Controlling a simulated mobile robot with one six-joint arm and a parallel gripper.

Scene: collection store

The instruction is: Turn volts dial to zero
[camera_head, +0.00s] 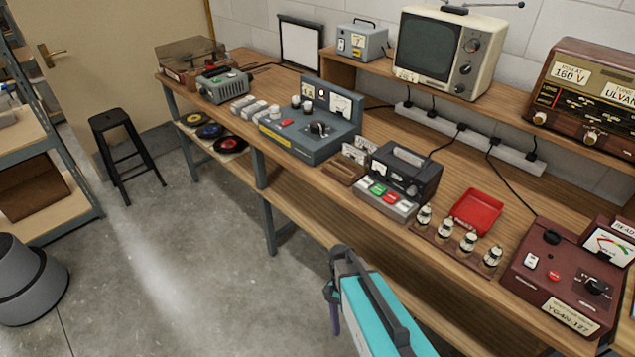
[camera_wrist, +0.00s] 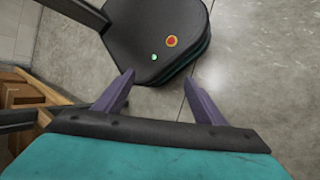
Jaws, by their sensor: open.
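No label reading volts is legible to me, so I cannot tell which dial is the volts dial. A large black knob (camera_head: 319,129) sits on the blue-grey tester (camera_head: 312,148) at mid-bench. Another black knob (camera_head: 596,287) sits on the maroon tester (camera_head: 545,275) with a meter at the right. A black meter box (camera_head: 405,170) between them has small knobs on its front, too small to read. My gripper (camera_head: 334,300) is off the bench's front edge, over the floor and apart from all the dials. In the wrist view my gripper (camera_wrist: 158,78) has its purple fingers spread, with nothing between them.
Tubes (camera_head: 468,242) and a red tray (camera_head: 477,211) stand between the black box and maroon tester. A television (camera_head: 445,50) and radio (camera_head: 590,95) sit on the rear shelf. A stool (camera_head: 115,150) and grey bin (camera_head: 25,280) stand left. The middle floor is clear.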

